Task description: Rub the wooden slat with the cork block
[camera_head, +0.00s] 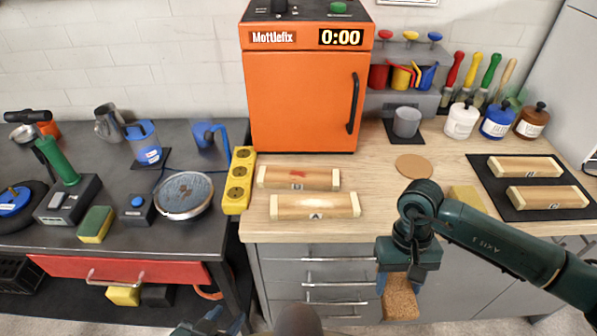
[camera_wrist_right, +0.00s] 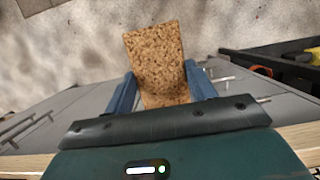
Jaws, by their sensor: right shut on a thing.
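The cork block (camera_head: 400,299) is brown and speckled; my right gripper (camera_head: 400,282) is shut on it, holding it in front of the bench's front edge. The right wrist view shows the block (camera_wrist_right: 157,62) between the two blue fingers, sticking out past their tips. Wooden slat A (camera_head: 315,206) and slat B (camera_head: 298,178), with a red mark on it, lie on the wooden bench top, left of the gripper. Two more slats (camera_head: 525,166) (camera_head: 548,197) lie on a black mat at right. My left gripper (camera_head: 224,320) shows only partly at the bottom edge.
An orange oven (camera_head: 305,90) stands behind the slats, with a yellow socket strip (camera_head: 238,181) at their left. A cork disc (camera_head: 413,166) lies right of them, and a yellowish block (camera_head: 467,198) is partly behind my right arm. Bare bench top lies between slats and disc.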

